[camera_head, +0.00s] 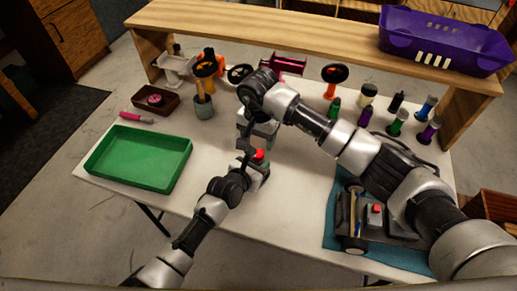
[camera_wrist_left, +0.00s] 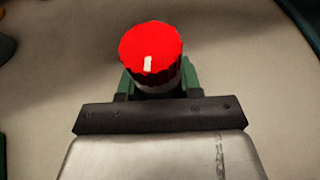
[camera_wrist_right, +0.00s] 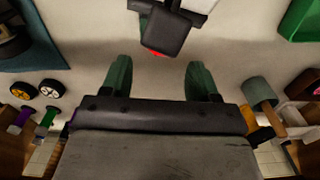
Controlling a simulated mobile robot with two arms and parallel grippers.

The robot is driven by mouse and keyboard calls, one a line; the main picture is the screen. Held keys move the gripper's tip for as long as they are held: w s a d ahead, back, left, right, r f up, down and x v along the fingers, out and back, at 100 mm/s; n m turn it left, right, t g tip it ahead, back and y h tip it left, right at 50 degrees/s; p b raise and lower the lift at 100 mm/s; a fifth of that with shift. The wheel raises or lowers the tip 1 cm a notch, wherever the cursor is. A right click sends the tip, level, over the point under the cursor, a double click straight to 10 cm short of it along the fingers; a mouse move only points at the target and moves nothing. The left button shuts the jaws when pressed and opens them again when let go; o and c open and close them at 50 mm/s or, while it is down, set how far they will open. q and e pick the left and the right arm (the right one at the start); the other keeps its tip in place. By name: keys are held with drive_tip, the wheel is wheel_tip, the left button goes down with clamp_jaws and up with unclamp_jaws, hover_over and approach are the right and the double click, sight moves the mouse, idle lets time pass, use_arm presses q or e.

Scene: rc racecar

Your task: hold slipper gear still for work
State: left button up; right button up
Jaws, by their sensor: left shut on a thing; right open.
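The slipper gear is a bright red toothed piece (camera_head: 258,154); it shows large in the left wrist view (camera_wrist_left: 150,48) with a small pale mark on its face. My left gripper (camera_head: 260,168) is shut on it, with the green fingers (camera_wrist_left: 158,82) on either side. My right gripper (camera_head: 245,147) is close by, above and left of the gear in the head view. In the right wrist view its green fingers (camera_wrist_right: 160,78) are apart and empty. There the gear shows only as a red sliver (camera_wrist_right: 154,53) beneath my left gripper's dark body.
A green tray (camera_head: 140,158) stands at the table's left. An RC car (camera_head: 372,222) rests on a blue mat (camera_head: 335,240) at right, partly behind my right arm. Several bottles (camera_head: 397,122) and a grey cup (camera_head: 203,107) with a tool stand toward the back.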

sight(259, 152)
wheel_tip(259, 152, down, 5)
drive_tip(key=shift+f, duration=0.1)
idle(0.3)
drive_tip(key=c, duration=0.9)
drive_tip(key=m, duration=0.4)
drive_tip(key=shift+m, duration=0.3)
drive_tip(key=shift+c, duration=0.2)
drive_tip(key=o, duration=0.9)
drive_tip(key=shift+o, duration=0.2)
